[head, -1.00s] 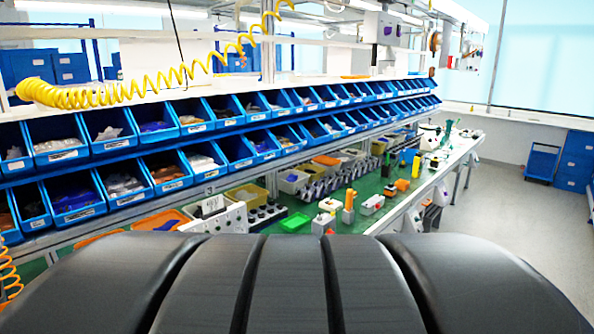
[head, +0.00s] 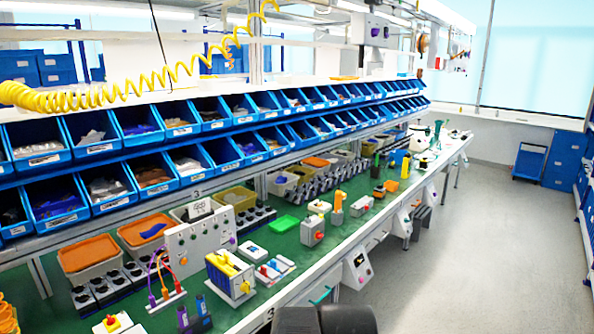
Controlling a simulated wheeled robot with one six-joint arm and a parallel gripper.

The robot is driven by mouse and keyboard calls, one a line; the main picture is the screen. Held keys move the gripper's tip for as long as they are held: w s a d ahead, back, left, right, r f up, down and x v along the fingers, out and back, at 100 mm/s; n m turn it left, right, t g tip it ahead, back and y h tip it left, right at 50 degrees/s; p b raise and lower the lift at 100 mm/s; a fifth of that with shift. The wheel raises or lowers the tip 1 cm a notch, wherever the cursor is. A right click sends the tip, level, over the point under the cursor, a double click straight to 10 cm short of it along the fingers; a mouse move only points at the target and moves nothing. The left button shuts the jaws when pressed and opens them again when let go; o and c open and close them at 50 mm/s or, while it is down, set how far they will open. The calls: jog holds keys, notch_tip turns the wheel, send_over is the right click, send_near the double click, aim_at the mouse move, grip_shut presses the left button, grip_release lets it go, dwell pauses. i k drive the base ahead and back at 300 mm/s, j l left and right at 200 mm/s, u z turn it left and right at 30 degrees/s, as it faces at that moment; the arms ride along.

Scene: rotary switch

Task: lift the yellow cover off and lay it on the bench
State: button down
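A grey-white box with yellow parts on its top (head: 231,276) stands on the green bench (head: 290,262), near the lower middle of the head view. A small grey box with a red knob (head: 319,236) stands farther back on the bench, and a small white-and-yellow item (head: 319,206) lies behind it. I cannot tell for sure which yellow part is the cover. My gripper is not in view; only a dark part of my own body shows at the bottom edge.
A grey panel with knobs and cables (head: 198,246) stands to the left. A tray with red and blue items (head: 274,270) lies beside the yellow-topped box. A green tray (head: 284,223) is behind. Blue bins (head: 125,125) line the shelves above.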

aim_at(219, 262)
jog(key=k+z, duration=0.15)
jog(key=l, duration=0.25)
jog(key=i+u, duration=0.2)
jog(key=i, duration=0.25)
jog(key=i+l+u, duration=0.15)
jog(key=i, duration=0.3)
jog(key=i+u, duration=0.2)
jog(key=i, duration=0.3)
jog(key=i+l+u, duration=0.2)
jog(key=i, duration=0.25)
